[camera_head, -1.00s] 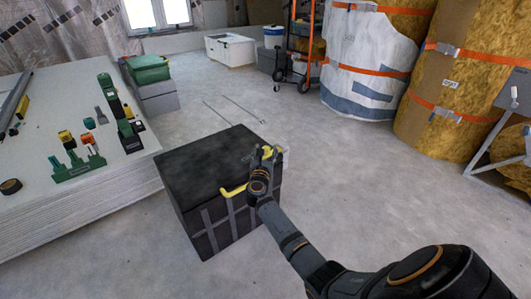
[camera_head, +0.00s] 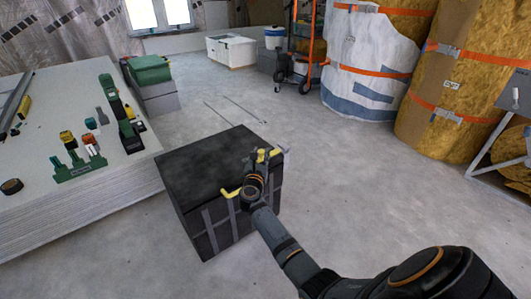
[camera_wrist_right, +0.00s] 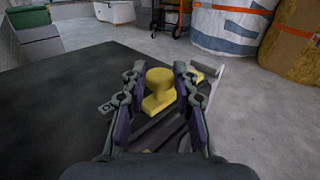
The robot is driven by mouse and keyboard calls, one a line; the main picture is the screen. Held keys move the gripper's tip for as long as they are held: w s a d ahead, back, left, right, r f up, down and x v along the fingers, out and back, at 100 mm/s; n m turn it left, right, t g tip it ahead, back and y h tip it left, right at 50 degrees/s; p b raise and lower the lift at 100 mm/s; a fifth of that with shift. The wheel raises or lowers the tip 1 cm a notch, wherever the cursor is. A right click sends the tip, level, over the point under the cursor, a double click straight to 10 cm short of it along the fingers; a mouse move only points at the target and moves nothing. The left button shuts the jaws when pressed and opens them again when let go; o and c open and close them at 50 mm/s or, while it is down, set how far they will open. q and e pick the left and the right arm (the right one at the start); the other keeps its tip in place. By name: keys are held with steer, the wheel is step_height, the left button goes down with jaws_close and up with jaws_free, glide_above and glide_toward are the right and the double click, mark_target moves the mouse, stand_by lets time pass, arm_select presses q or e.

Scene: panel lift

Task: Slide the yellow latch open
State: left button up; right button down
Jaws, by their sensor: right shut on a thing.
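The yellow latch (camera_wrist_right: 158,88) has a round knob and sits on a dark rail on top of the black box (camera_head: 205,165). In the head view the latch (camera_head: 262,155) is near the box's right edge, partly hidden by my gripper. My right gripper (camera_wrist_right: 158,76) is shut on the latch knob, with one finger on each side; it also shows in the head view (camera_head: 254,164). A second yellow piece (camera_wrist_right: 197,77) shows beyond the right finger. My left gripper is not in view.
A stack of panels (camera_head: 60,205) with tools stands at left. The floor right of the box is clear.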

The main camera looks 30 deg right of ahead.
steer(key=shift+a+f, duration=0.1)
steer(key=shift+f, duration=0.05)
steer(key=c, duration=1.5)
jaws_free()
steer(key=o, duration=0.5)
steer(key=shift+a, duration=0.15)
step_height(320, 180, up, 10)
steer(key=shift+r, duration=0.15)
